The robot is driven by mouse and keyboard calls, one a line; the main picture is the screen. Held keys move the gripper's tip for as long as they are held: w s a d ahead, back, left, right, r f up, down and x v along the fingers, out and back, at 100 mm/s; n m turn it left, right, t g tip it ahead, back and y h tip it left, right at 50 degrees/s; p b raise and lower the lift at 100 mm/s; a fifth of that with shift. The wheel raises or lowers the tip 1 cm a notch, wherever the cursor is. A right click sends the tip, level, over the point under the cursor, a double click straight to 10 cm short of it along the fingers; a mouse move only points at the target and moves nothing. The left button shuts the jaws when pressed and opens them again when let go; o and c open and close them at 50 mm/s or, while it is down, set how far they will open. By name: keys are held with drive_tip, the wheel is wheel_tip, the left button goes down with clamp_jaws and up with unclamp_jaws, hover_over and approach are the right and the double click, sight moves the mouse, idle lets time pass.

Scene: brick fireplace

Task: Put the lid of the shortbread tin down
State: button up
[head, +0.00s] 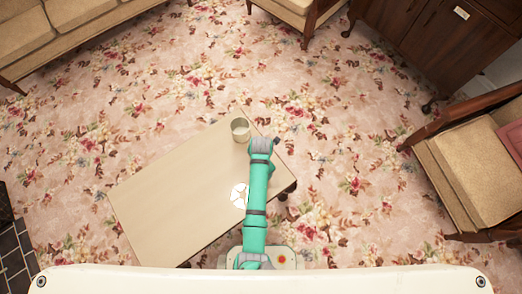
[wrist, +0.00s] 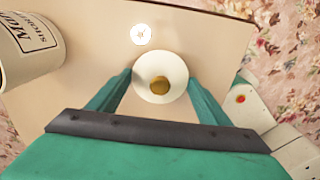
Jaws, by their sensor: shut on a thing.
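The shortbread tin (head: 240,133) stands upright and open on the table, near its far corner. In the wrist view its pale side with dark lettering (wrist: 28,45) shows at the upper left. My gripper (wrist: 160,76) is shut on a round cream lid (wrist: 147,93) with a brown-gold middle, one teal finger on each side of it. The lid is apart from the tin, over the table. Its height above the table is hard to tell. In the head view my arm hides the lid and the fingertips.
The pale table (head: 165,195) is bare on its left half. A small white disc with thin lines (head: 239,196) lies on it beside my arm; it also shows in the wrist view (wrist: 140,34). An armchair (head: 478,165) stands at right, a sofa (head: 50,35) at upper left.

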drive_tip(key=o, duration=1)
wheel_tip(320, 180, up, 12)
drive_tip(key=s+a+m+t+y, duration=0.1)
drive_tip(key=s+a+m+t, duration=0.7)
drive_tip(key=m, duration=0.4)
drive_tip(key=s+d+r+m+t, duration=0.2)
drive_tip(key=s+r+m, duration=0.2)
drive_tip(key=r, duration=0.3)
drive_tip(key=s+d+r+m+t, duration=0.3)
drive_tip(key=s+r+m, duration=0.1)
drive_tip(key=r, duration=0.4)
drive_tip(key=s+d+r+m+t+h, duration=0.1)
drive_tip(key=s+d+r+m+t, duration=0.1)
drive_tip(key=s+r+m, duration=0.3)
drive_tip(key=shift+s+d+r, duration=0.15)
drive_tip(key=shift+s+r, duration=0.1)
drive_tip(key=shift+r, duration=0.25)
drive_tip(key=shift+s+d+r, duration=0.2)
drive_tip(key=shift+r, duration=0.35)
drive_tip(key=shift+s+d+r, duration=0.15)
drive_tip(key=shift+s+r, duration=0.1)
drive_tip(key=shift+r, duration=0.25)
